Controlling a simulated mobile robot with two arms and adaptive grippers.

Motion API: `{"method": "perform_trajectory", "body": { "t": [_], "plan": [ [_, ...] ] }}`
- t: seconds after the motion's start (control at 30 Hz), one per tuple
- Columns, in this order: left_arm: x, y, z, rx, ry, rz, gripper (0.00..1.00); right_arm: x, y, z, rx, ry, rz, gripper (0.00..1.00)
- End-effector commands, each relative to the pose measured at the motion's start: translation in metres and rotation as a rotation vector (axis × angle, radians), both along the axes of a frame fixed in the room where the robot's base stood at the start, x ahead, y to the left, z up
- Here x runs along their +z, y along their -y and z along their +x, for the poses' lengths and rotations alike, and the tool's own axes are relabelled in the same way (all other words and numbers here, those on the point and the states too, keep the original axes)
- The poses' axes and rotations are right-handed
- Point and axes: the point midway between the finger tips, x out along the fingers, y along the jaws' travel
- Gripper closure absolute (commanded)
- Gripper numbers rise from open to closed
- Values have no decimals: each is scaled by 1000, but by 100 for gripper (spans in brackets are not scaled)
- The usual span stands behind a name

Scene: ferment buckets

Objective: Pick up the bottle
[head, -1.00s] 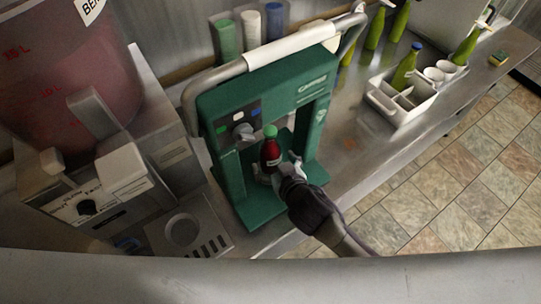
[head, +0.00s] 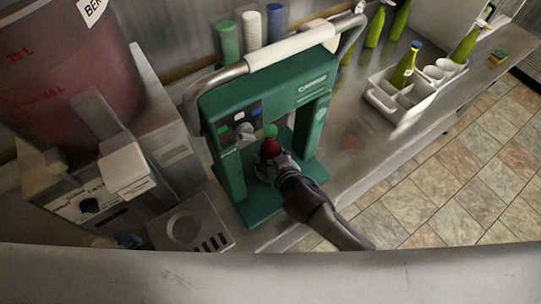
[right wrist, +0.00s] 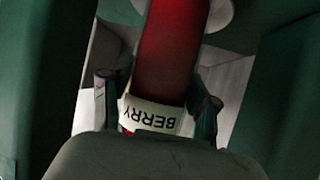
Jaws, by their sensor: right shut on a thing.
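A bottle (head: 270,147) of red liquid with a green cap stands about upright inside the green capping machine (head: 232,178). In the right wrist view the red bottle (right wrist: 168,50) carries a white label reading "BERRY". My right gripper (head: 272,164) reaches in from the lower right, and its fingers (right wrist: 157,106) lie on both sides of the bottle at the label. It is shut on the bottle. The bottle's lower part is hidden by my gripper in the head view. My left gripper is not in view.
The machine's green posts stand close on both sides of the bottle. A large vessel of red liquid (head: 60,70) is at the left. A white caddy (head: 398,112) with a green bottle (head: 404,68) is at the right.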

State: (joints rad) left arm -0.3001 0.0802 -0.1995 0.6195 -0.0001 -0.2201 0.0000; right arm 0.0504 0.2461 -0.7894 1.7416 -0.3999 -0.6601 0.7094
Motion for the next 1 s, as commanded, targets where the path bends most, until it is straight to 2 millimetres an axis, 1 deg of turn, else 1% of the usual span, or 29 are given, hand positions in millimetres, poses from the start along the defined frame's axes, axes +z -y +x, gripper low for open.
{"method": "perform_trajectory", "body": {
  "t": [0.03, 0.07, 0.1, 0.37, 0.47, 0.67, 0.8, 0.83, 0.97, 1.0],
  "plan": [
    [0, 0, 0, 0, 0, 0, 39, 0, 0, 0, 0, -1, 0, 94],
    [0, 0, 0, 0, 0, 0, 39, 0, 0, 0, 0, -1, 0, 99],
    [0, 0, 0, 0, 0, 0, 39, 2, -1, 1, 1, 4, 2, 100],
    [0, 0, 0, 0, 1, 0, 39, 3, -1, 1, 0, 4, 3, 100],
    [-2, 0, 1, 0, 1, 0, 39, 6, -1, 1, 0, 5, 4, 100],
    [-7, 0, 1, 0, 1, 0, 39, 21, -1, 1, 1, 7, 5, 100],
    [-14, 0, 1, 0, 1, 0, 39, 39, -1, 1, 1, 9, 6, 100],
    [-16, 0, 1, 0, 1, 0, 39, 34, 2, -6, 1, 2, 4, 100],
    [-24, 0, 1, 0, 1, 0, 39, 33, 12, -30, 1, 1, 2, 100],
    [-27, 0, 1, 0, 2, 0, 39, 32, 16, -39, 1, 0, 3, 100]
  ]
}}
